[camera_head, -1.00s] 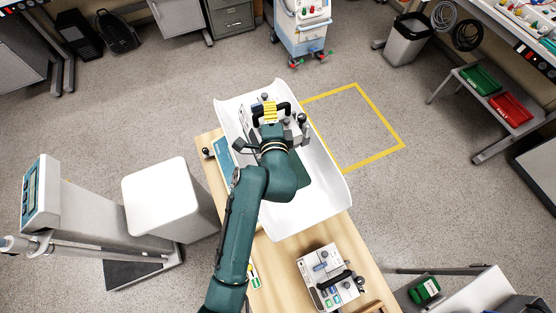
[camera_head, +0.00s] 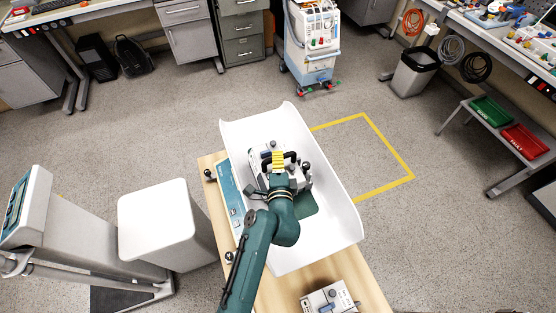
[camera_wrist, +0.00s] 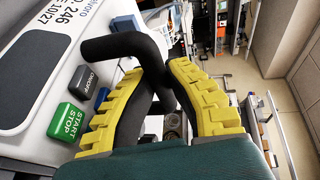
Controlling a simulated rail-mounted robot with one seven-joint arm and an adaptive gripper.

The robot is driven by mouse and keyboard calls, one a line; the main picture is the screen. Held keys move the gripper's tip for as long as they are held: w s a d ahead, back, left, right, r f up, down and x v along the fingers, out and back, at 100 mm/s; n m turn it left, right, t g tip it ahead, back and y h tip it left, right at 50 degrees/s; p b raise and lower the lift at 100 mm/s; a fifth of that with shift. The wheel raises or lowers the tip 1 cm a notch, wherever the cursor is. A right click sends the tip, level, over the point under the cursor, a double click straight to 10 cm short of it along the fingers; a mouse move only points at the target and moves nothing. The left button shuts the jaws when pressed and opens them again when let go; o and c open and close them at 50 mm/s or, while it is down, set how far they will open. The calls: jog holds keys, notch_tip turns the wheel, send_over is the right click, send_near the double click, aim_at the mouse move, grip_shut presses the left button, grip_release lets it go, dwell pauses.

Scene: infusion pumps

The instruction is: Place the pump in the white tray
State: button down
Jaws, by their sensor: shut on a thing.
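My gripper (camera_head: 279,161), with yellow ridged fingers, is shut on the black handle of a pump (camera_head: 262,158). In the wrist view the yellow fingers (camera_wrist: 183,105) close around the black handle bar, beside the pump's white face (camera_wrist: 55,70) with its green START/STOP and dark ON/OFF buttons. The pump is within the outline of the white tray (camera_head: 332,218), towards its upper left part. My arm hides part of it, and I cannot tell whether it touches the tray floor. A second white pump (camera_head: 328,298) sits on the wooden table in front of the tray.
The white tray rests on the wooden table (camera_head: 283,292), with a teal-topped device (camera_head: 232,196) along its left side. A white bin-like box (camera_head: 155,207) stands to the left. The floor inside the yellow square (camera_head: 372,150) is clear.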

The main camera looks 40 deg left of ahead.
jog(key=shift+w+r, duration=0.15)
jog(key=shift+r, duration=0.2)
jog(key=shift+f, duration=0.15)
jog(key=c, duration=1.2)
grip_release()
jog(key=shift+f, duration=0.2)
jog(key=shift+r, duration=0.1)
jog(key=shift+s+d, duration=0.15)
jog(key=shift+s, duration=0.1)
jog(key=v, duration=1.1)
jog(key=shift+s+d+p, duration=0.15)
jog(key=shift+s+p, duration=0.05)
jog(key=shift+p, duration=0.25)
jog(key=shift+r, duration=0.1)
